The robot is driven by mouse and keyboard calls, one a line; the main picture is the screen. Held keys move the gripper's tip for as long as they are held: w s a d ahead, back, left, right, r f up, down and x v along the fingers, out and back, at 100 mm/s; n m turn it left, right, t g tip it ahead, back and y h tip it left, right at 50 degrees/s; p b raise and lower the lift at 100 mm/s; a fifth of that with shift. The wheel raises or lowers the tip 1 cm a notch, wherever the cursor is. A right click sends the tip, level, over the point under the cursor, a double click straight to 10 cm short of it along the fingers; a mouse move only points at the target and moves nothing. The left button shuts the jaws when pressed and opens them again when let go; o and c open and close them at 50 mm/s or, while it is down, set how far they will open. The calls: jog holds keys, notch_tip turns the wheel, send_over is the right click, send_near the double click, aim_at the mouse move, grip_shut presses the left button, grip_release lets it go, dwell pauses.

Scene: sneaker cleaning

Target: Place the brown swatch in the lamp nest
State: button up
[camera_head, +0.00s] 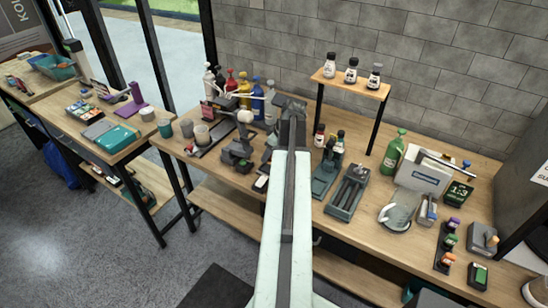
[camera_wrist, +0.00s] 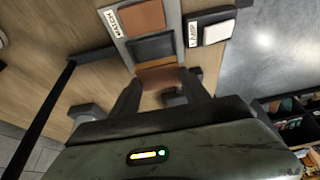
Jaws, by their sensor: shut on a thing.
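In the wrist view, my gripper (camera_wrist: 160,86) points down at the wooden bench, with a brown swatch (camera_wrist: 160,74) between its two dark fingers. The swatch is seen almost edge-on, just below a grey board with a dark, empty-looking recess (camera_wrist: 152,47). Another brown piece (camera_wrist: 141,17) lies in the board's upper recess, beside a label that seems to read MATCH. To the right is the lamp nest (camera_wrist: 193,34), a dark holder labelled LAMP, with a white pad (camera_wrist: 218,32) beside the label. In the head view my arm hides the gripper and swatch.
A dark post (camera_wrist: 45,120) crosses the left of the wrist view. In the head view, several coloured bottles (camera_head: 243,88) stand behind the arm on the left. A raised shelf (camera_head: 350,86) with small bottles and grey stands (camera_head: 348,193) are on the right.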

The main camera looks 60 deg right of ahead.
jog(key=f+b, duration=0.3)
jog(key=shift+s+d+f+b, duration=0.15)
jog(key=shift+d+f+b, duration=0.15)
jog(key=shift+f, duration=0.2)
jog(key=shift+a+r, duration=0.1)
jog(key=shift+r, duration=0.15)
jog(key=shift+f+b, duration=0.55)
jog(key=shift+f, duration=0.05)
jog(key=o, duration=1.3)
jog(key=shift+a, duration=0.1)
jog(key=shift+r+p, duration=0.55)
jog(key=shift+p, duration=0.1)
jog(key=p+v, duration=1.1)
jog(key=v, duration=0.1)
